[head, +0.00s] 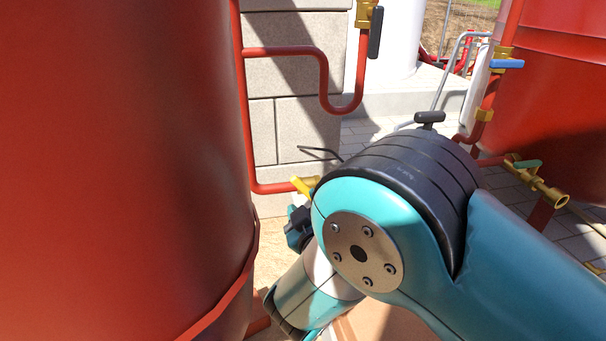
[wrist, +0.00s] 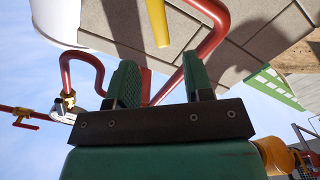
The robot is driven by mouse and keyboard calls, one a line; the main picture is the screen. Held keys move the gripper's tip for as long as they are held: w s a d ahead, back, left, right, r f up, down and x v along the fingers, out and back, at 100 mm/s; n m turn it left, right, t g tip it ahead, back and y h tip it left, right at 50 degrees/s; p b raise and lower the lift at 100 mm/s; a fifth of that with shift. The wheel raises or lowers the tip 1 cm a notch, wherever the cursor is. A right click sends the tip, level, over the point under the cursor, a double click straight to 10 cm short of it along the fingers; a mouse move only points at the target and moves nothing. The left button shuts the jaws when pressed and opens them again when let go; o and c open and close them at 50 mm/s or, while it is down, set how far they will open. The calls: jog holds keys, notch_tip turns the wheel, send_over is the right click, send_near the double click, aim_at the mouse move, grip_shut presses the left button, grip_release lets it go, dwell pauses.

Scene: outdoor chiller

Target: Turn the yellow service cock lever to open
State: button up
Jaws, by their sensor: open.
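The yellow service cock lever (head: 301,189) sits on a brass valve (head: 310,182) at the end of a low red pipe in the head view. My arm partly covers this spot. In the wrist view a yellow bar that looks like the lever (wrist: 157,22) comes down from the top edge. Its end appears above the gap between my fingers. My gripper (wrist: 162,82) is open, with its two green fingers apart. Nothing is seen held between them, and I cannot tell how far the lever is from the fingertips. My arm hides most of the gripper in the head view.
A large red tank (head: 120,160) stands close on the left. A block wall (head: 290,125) is behind the red pipes (head: 325,80). A black-handled valve (head: 375,30), a blue lever (head: 507,63) and a green lever (head: 528,164) are on other pipes.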

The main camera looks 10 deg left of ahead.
aim_at(299, 185)
jog(key=b+x, duration=0.1)
jog(key=x, duration=0.7)
jog(key=shift+w, duration=0.1)
jog(key=shift+c, duration=0.2)
grip_shut()
dwell(1.0)
